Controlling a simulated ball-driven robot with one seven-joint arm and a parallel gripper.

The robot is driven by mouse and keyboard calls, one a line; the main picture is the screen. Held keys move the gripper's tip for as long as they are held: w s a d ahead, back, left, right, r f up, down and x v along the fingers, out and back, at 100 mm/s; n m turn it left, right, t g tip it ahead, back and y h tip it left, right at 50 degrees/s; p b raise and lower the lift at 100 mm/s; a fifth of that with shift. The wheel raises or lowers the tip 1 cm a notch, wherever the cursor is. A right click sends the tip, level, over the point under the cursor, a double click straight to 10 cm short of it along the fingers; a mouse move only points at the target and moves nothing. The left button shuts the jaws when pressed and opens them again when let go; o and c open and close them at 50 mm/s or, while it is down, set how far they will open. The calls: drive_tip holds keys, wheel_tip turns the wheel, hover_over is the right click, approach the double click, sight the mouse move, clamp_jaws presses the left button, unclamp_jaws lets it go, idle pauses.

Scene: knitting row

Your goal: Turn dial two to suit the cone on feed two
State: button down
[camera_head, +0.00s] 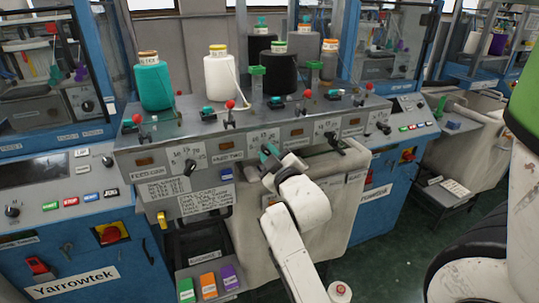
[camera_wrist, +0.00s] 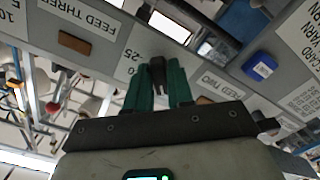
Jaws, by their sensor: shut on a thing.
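My gripper (camera_head: 270,154) reaches up to the front panel, its green fingers closed around a black dial knob. In the wrist view the fingers (camera_wrist: 158,88) pinch this knob (camera_wrist: 157,72), between the upside-down FEED THREE and FEED TWO labels. This is dial two; its scale (camera_wrist: 135,60) is partly hidden, with a 25 readable, and I cannot tell its exact setting. A white cone (camera_head: 220,82) with a yellow-orange top stands on the shelf above the FEED TWO label (camera_head: 230,156), left of a black cone (camera_head: 280,74). A teal cone (camera_head: 154,86) is further left.
Other dials (camera_head: 188,167) (camera_head: 332,138) sit either side on the panel. Red-tipped levers (camera_head: 230,105) line the shelf. A pale fabric (camera_head: 335,200) hangs beneath.

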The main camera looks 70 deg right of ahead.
drive_tip(key=shift+m+b, duration=1.1)
drive_tip(key=shift+m, duration=2.9)
drive_tip(key=c, duration=1)
unclamp_jaws()
drive_tip(key=shift+c, duration=0.2)
drive_tip(key=b+v, duration=0.1)
drive_tip(key=v, duration=1)
